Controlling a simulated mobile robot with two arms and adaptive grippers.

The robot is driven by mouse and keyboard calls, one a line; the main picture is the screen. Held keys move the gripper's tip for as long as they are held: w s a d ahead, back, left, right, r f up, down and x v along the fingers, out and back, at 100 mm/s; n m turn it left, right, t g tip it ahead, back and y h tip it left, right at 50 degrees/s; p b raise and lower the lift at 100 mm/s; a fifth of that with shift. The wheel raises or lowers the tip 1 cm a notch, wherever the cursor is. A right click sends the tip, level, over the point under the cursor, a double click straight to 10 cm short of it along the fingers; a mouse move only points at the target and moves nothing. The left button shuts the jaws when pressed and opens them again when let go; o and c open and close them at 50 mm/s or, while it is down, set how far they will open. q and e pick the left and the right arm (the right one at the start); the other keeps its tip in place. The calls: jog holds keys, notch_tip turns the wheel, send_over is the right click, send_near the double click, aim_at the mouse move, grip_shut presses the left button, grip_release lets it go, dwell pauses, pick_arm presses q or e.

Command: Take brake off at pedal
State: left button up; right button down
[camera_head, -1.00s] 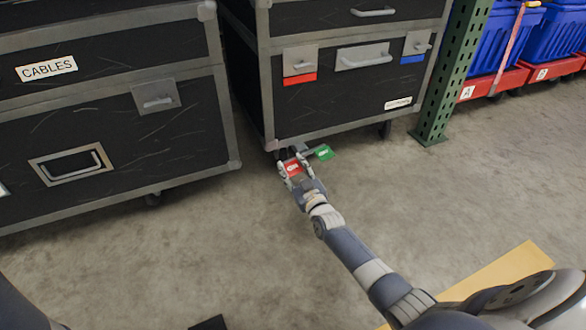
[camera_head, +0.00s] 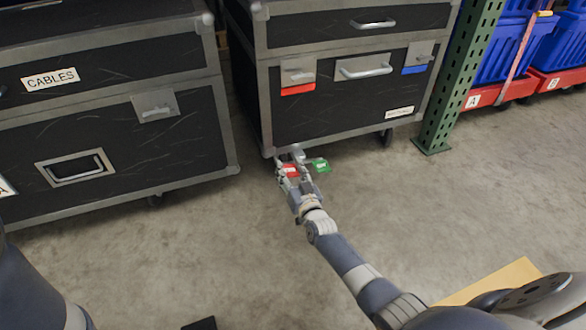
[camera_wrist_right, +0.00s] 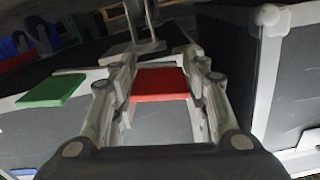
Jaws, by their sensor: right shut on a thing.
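The red pedal (camera_head: 290,171) sits low at the front left corner of the right-hand black case (camera_head: 345,105). A green pedal (camera_head: 320,165) is beside it on the right. My right gripper (camera_head: 288,170) is shut on the red pedal. In the right wrist view the red pedal (camera_wrist_right: 159,84) lies between the two fingers, and the green pedal (camera_wrist_right: 52,90) is apart at the left. The caster behind the pedals is hidden by the gripper. Part of my left arm shows at the lower left, but its gripper is out of view.
A black case labelled CABLES (camera_head: 110,110) stands close on the left. A green rack post (camera_head: 455,85) stands right of the case, with blue totes (camera_head: 500,52) on red dollies (camera_head: 500,92) beyond. Concrete floor (camera_head: 200,250) in front is mostly clear.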

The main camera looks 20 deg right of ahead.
jog(key=shift+r+m, duration=0.15)
jog(key=shift+m, duration=0.15)
jog(key=c, duration=0.9)
grip_release()
